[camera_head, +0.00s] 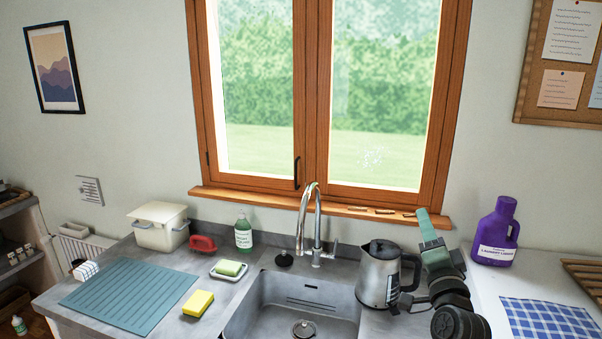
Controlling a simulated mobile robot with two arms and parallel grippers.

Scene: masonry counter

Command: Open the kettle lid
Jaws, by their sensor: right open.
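A silver kettle (379,280) with a black handle stands upright on the counter just right of the sink. Its black lid (381,248) sits on top and looks closed. My right gripper (429,226), teal at its end, is just right of the kettle and reaches above the height of the lid. It is open, and I see nothing held in it. My right forearm's dark joints rise from the lower right, close to the kettle handle (410,275). My left gripper is not in view.
The sink (300,309) and tap (309,225) are left of the kettle. Sponges, a soap bottle (243,232) and a teal drying mat (130,292) lie further left. A purple detergent bottle (496,232) and a checked cloth (550,319) are on the right. The window sill is behind.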

